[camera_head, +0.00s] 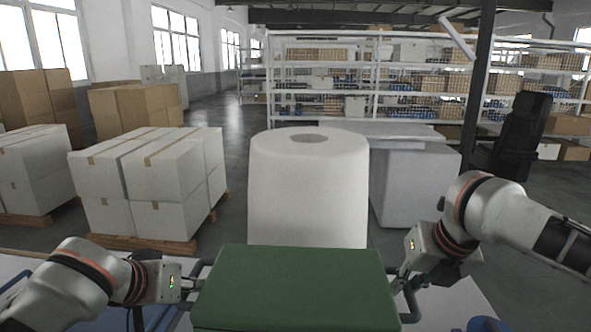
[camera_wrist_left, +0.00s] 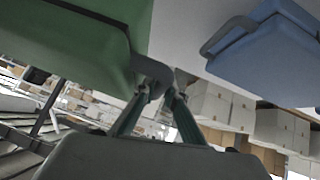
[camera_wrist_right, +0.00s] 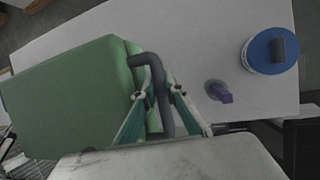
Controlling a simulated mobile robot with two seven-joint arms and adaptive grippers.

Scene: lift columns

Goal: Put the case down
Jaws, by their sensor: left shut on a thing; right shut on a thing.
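The green case (camera_head: 295,285) is in the lower middle of the head view, with a dark handle at each side. My left gripper (camera_head: 190,281) is shut on its left handle; the left wrist view shows the fingers (camera_wrist_left: 160,95) at that handle, beside the case (camera_wrist_left: 75,50). My right gripper (camera_head: 402,280) is shut on its right handle; the right wrist view shows the fingers (camera_wrist_right: 157,97) around the handle (camera_wrist_right: 160,85), beside the case (camera_wrist_right: 75,95). Whether the case touches the table below cannot be told. Its underside is hidden in the head view.
A pale table top (camera_wrist_right: 210,50) lies below. A blue case (camera_wrist_left: 265,50) shows beside the green one in the left wrist view. A blue round container (camera_wrist_right: 262,58) and a purple object (camera_wrist_right: 220,93) stand on the table. A large white roll (camera_head: 308,190) stands beyond.

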